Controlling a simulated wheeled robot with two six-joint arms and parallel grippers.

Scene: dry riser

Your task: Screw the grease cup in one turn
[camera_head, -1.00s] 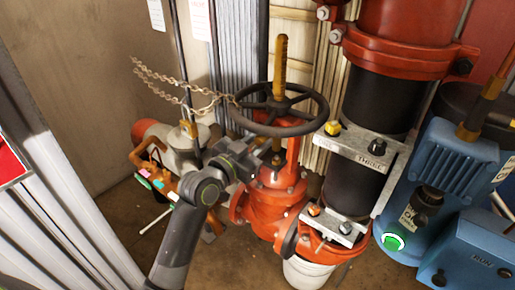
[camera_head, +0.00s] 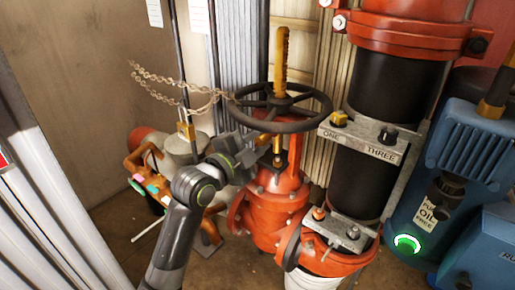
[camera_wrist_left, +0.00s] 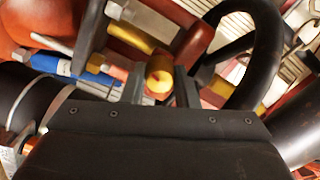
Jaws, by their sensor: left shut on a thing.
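The grease cup (camera_wrist_left: 160,79) is a small round brass-yellow cap, seen end-on between the fingers in the left wrist view. My left gripper (camera_wrist_left: 160,88) is shut on it, with one dark finger on each side. In the head view my left gripper (camera_head: 268,149) reaches the orange-red valve (camera_head: 280,197) just below its dark handwheel (camera_head: 302,105). A bit of brass shows at the fingertips there, but the cup is mostly hidden. Any turn of the cup cannot be made out. My right gripper is not in view.
A yellow stem (camera_head: 281,55) rises through the handwheel, and a chain (camera_head: 165,80) hangs to its left. A black pipe with a metal plate (camera_head: 365,142) stands close on the right. A blue pump (camera_head: 470,150) is farther right. A white bucket (camera_head: 312,282) stands below.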

